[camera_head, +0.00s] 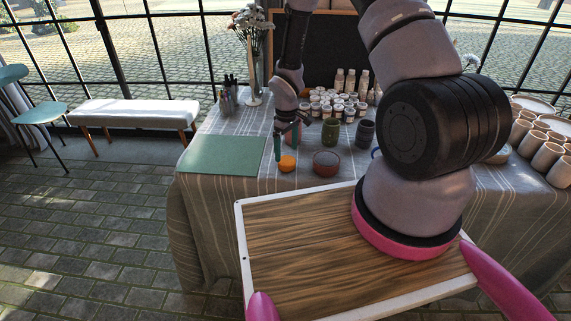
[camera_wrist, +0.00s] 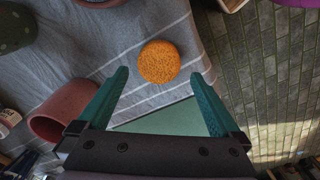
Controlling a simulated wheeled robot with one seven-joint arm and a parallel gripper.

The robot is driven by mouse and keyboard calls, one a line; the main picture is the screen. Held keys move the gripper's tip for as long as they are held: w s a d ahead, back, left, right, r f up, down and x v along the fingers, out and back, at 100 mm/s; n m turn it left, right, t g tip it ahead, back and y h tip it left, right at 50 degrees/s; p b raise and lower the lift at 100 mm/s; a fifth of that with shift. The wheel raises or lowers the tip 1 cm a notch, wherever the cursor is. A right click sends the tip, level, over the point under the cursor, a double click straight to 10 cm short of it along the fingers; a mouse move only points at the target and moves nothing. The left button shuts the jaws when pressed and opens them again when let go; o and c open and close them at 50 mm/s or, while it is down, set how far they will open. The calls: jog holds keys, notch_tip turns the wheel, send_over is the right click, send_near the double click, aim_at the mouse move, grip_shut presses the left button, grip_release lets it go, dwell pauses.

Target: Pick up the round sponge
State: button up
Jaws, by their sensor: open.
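The round sponge (camera_head: 287,163) is a small orange disc lying on the grey striped tablecloth near the table's front edge. In the wrist view the sponge (camera_wrist: 159,61) lies beyond the fingertips, roughly midway between them, with clear cloth around it. My gripper (camera_head: 287,143) has teal fingers pointing down, and it is above the sponge in the head view. In the wrist view the gripper (camera_wrist: 158,75) is open, with nothing between its fingers.
A green mat (camera_head: 222,155) lies to the left. Dark green cups (camera_head: 331,132) and white paint jars (camera_head: 338,104) stand behind. Stacked cups (camera_head: 547,157) fill the table's right side.

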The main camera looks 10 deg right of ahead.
aim_at(286, 159)
jog(key=shift+w+f, duration=0.15)
jog(key=shift+f, duration=2.55)
jog(key=c, duration=1.2)
